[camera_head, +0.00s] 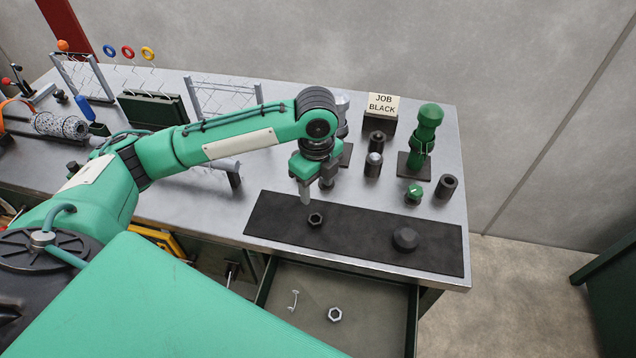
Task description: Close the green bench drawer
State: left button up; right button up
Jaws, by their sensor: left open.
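The green bench drawer (378,318) is pulled out below the bench's front edge, at the bottom middle of the view. A light metal nut (335,314) and a small pale hook-like piece (294,299) lie in it. My left gripper (315,194) points down above the back edge of the black mat (360,244). It is open, with nothing visible between its fingers, and is above and behind the drawer. The drawer's front is out of frame, and my green body covers part of its left side. My right gripper is not in view.
A dark nut (315,220) and a dark round piece (405,239) lie on the mat. A green bottle-shaped tool (425,135), dark cylinders (373,165) and a "JOB BLACK" sign (382,105) stand behind.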

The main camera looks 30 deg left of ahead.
aim_at(380, 319)
jog(key=k+j, duration=1.15)
jog(key=k, duration=0.15)
